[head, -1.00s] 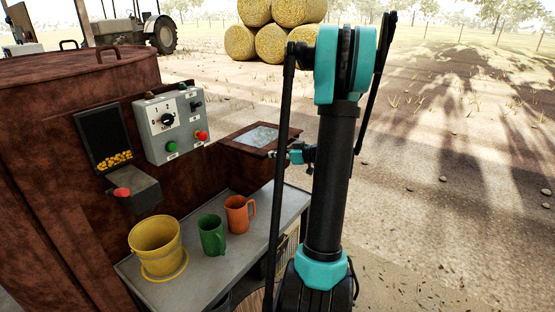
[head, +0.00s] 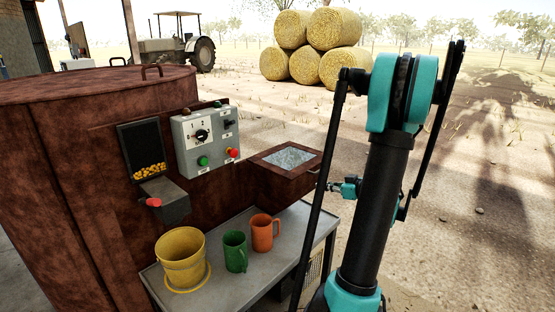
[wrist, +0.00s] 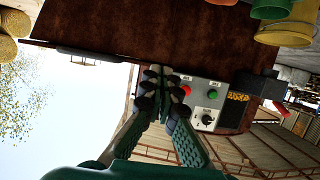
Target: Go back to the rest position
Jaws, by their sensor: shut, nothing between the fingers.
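My gripper (head: 331,187) shows small in the head view, partly behind my own arm, at the right of the open-topped box on the machine's side. In the wrist view my gripper (wrist: 168,78) has its fingers together with nothing between them. It touches nothing that I can make out in the head view. In the wrist view, which is turned on its side, the fingers overlap the control box (wrist: 207,92) in the picture.
The brown machine (head: 75,150) carries the control box (head: 190,130) and the open-topped box (head: 310,167). A yellow bucket (head: 180,262), green mug (head: 235,252) and orange mug (head: 262,236) stand on the grey table (head: 230,290). Hay bales (head: 320,45) lie far off. Open ground is at right.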

